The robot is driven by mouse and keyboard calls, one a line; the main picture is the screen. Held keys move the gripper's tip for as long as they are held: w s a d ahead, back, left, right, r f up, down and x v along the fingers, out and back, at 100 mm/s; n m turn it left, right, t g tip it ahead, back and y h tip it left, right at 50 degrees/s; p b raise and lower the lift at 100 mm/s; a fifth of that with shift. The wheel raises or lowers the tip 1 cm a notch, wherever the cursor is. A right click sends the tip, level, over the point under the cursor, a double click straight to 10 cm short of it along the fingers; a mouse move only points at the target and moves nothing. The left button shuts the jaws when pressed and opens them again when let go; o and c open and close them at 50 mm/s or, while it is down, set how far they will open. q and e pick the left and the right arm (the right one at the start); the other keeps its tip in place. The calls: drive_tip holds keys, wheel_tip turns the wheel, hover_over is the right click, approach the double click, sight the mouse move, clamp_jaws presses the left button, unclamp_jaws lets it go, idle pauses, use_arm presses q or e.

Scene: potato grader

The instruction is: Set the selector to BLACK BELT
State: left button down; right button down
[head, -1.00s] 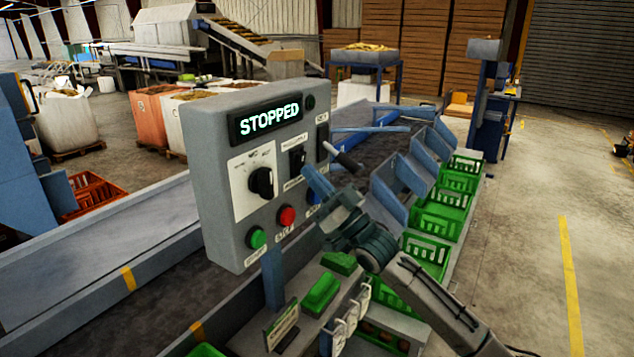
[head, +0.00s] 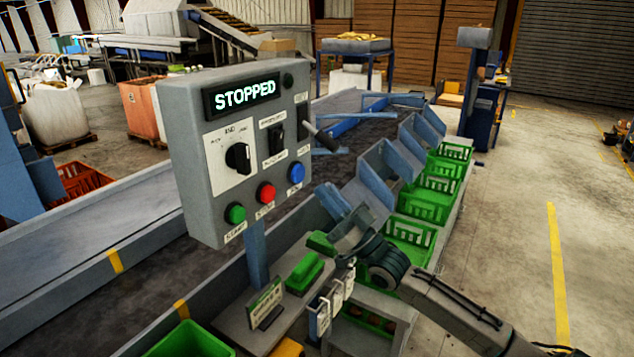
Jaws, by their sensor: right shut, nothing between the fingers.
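The grey control panel (head: 190,150) stands on a post, with its display lit STOPPED. The selector (head: 238,158) is a black knob on a white plate at the panel's left. The plate's labels are too small to read, and I cannot tell which position the knob points to. A second black switch (head: 276,138) sits to its right. Green (head: 235,213), red (head: 266,193) and blue (head: 296,173) buttons run along the bottom. My right gripper (head: 330,198) is shut and empty, below and right of the panel, apart from the selector. My left gripper is out of view.
Dark conveyor belts run behind the panel. Green crates (head: 410,232) line the belt at right. A ledge below the panel holds a green block (head: 305,272) and tags.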

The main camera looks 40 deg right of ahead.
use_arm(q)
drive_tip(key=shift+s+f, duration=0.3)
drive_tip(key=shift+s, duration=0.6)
use_arm(e)
drive_tip(key=shift+s+d+f, duration=0.1)
drive_tip(key=shift+s+f, duration=0.15)
drive_tip(key=shift+f, duration=0.2)
drive_tip(key=shift+s+d+f, duration=0.1)
drive_tip(key=shift+s+f, duration=0.15)
drive_tip(key=shift+f, duration=0.2)
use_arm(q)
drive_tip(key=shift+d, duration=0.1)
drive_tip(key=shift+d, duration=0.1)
use_arm(e)
drive_tip(key=shift+f, duration=0.1)
